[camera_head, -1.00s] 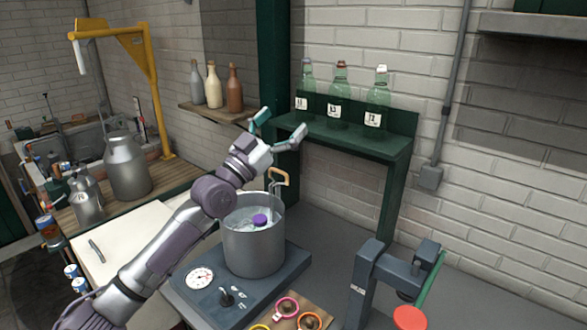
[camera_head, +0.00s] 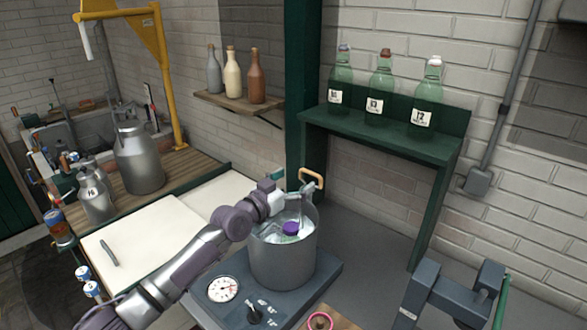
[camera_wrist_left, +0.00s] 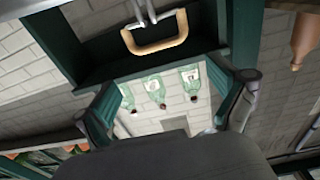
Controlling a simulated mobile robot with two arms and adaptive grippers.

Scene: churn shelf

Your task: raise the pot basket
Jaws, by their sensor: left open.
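A metal pot (camera_head: 283,262) stands on a dark hot plate base, with water and a purple-capped item (camera_head: 290,228) inside. The basket's tan looped handle (camera_head: 312,179) rises on a metal stem above the pot's far rim. My left gripper (camera_head: 277,185) is open above the pot's left rim, just left of the handle; its fingers are partly hidden by its own wrist. In the left wrist view the open fingers (camera_wrist_left: 165,105) spread wide, and the handle (camera_wrist_left: 157,36) shows beyond them near the top, not between the tips. The basket's body is mostly hidden in the pot.
A green shelf (camera_head: 385,137) with several labelled bottles stands behind right of the pot. A dial (camera_head: 223,288) and knob sit on the base's front. A grey clamp-like stand (camera_head: 452,296) is at lower right.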

